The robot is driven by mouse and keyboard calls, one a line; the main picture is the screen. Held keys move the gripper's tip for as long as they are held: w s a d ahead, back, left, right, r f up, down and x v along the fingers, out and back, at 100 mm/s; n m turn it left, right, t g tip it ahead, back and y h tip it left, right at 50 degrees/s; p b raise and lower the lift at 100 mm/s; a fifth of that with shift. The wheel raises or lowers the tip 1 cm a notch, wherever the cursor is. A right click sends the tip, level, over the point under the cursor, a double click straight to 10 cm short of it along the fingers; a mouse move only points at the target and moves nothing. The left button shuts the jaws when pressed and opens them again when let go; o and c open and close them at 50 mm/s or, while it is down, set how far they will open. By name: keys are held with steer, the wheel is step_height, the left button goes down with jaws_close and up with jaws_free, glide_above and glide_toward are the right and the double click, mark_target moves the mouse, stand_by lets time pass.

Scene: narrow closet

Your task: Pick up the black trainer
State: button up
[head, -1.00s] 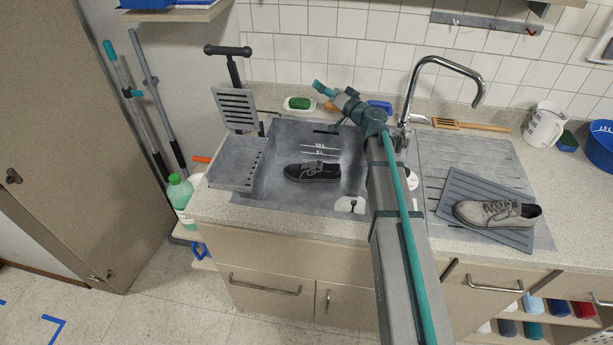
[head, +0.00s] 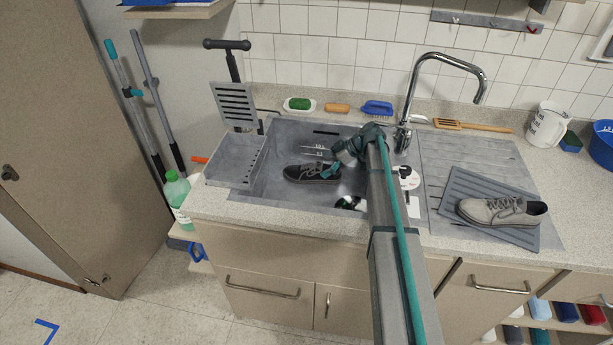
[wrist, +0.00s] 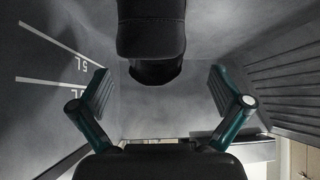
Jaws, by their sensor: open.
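In the wrist view one rounded end of the trainer (wrist: 150,40) shows at the top centre. The two teal-and-grey fingers of my gripper (wrist: 161,88) are spread wide to either side, apart from the trainer. I cannot tell how far the fingertips reach along it.
A grey trainer (head: 500,211) lies on a ridged mat (head: 465,188) on the drainer to the right. A tap (head: 405,125) stands behind my arm. A grey rack (head: 236,165) borders the sink's left side. A sponge dish (head: 299,104) and blue brush (head: 377,108) sit behind the sink.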

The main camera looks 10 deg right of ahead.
mark_target(311, 171)
steer(key=p+x, duration=0.1)
steer(key=x, duration=0.3)
steer(key=p+x, duration=0.1)
steer(key=x, duration=0.1)
steer(key=shift+w+a+r+p, duration=0.2)
steer(key=shift+a+r+p, duration=0.1)
steer(key=shift+r+p, duration=0.05)
steer(key=shift+w+a+f, duration=0.1)
steer(key=shift+a+f, duration=0.2)
steer(key=shift+f, duration=0.05)
steer(key=c, duration=1.8)
steer(key=shift+r, duration=0.2)
